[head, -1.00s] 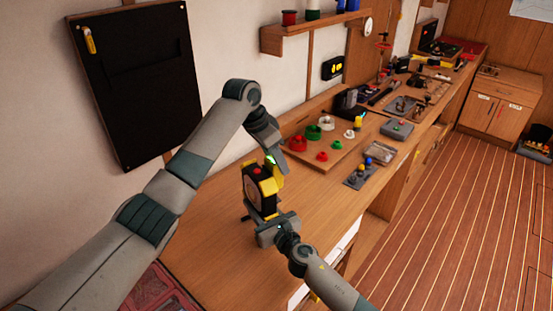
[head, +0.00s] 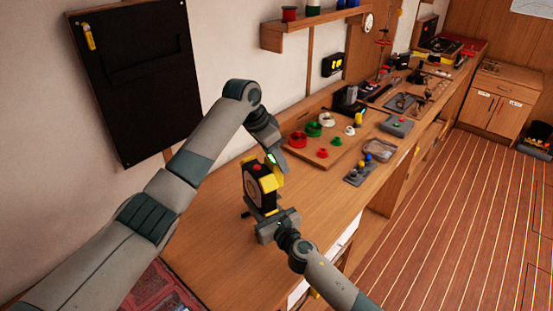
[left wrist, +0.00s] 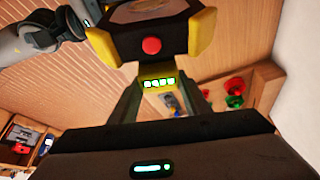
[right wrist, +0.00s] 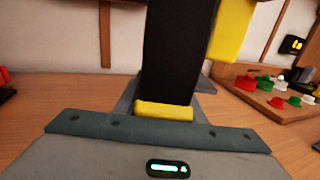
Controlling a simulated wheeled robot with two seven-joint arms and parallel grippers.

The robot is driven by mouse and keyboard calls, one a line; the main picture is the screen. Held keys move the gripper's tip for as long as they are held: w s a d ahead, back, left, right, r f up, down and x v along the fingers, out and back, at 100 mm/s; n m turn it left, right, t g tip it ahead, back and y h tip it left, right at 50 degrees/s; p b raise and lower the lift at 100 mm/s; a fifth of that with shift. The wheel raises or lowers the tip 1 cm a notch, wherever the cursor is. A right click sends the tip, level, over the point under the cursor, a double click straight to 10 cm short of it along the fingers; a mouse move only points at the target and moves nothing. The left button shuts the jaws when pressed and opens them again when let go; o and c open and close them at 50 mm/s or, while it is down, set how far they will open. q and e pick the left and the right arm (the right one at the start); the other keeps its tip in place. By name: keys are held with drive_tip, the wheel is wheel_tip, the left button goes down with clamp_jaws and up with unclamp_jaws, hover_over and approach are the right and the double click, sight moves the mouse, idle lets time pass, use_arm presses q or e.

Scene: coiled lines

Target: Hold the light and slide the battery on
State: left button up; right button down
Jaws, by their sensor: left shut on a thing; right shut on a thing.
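The light (head: 259,189) is a black block with yellow corners and a red button, upright above the bench. In the left wrist view the light (left wrist: 146,32) is at the top, button facing me. My right gripper (head: 272,222) is shut on its lower end; the right wrist view shows its black body (right wrist: 178,55) and yellow foot between the fingers. My left gripper (head: 274,160) is shut on the battery (left wrist: 157,82), a yellow piece with a row of green lamps. The battery is right against or very near the light's button end; I cannot tell whether they are joined.
A wooden board (head: 313,157) with red, green and white round pieces lies behind the light. A small grey tray (head: 359,174) with blue and yellow pieces is to its right. The wall is at the left. The front bench top is clear.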

use_arm(q)
drive_tip(key=shift+f, duration=1.05)
idle(0.9)
drive_tip(key=o, duration=1.4)
drive_tip(key=shift+c, duration=0.2)
drive_tip(key=shift+f, duration=0.1)
drive_tip(key=v, duration=1.2)
use_arm(e)
drive_tip(key=c, duration=1.1)
unclamp_jaws()
